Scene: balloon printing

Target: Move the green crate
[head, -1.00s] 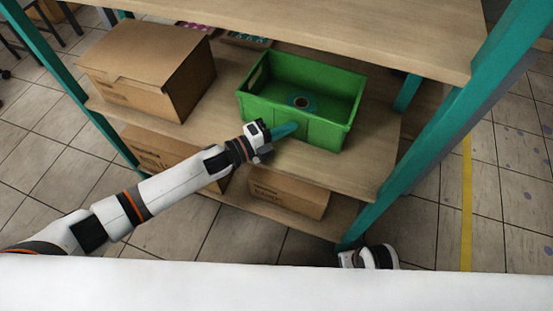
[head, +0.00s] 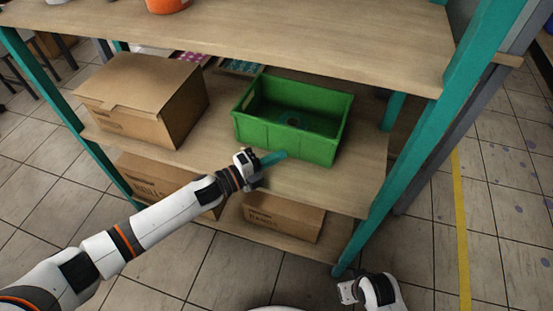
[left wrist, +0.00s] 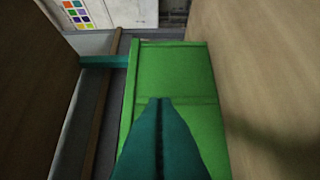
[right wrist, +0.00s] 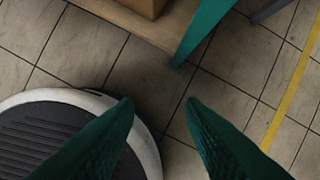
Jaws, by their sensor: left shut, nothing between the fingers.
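In the left wrist view the shut fingers (left wrist: 158,100) overlap the green crate (left wrist: 170,65). My right gripper (head: 342,291) is low in front of the shelf, away from the crate. Its fingers (right wrist: 160,105) are apart with only floor between them.
A cardboard box (head: 140,100) stands left of the crate, with a gap between. The upper shelf (head: 300,40) hangs above and carries an orange container (head: 168,5). A teal post (head: 410,160) rises at the right. More boxes (head: 284,217) sit on the bottom shelf.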

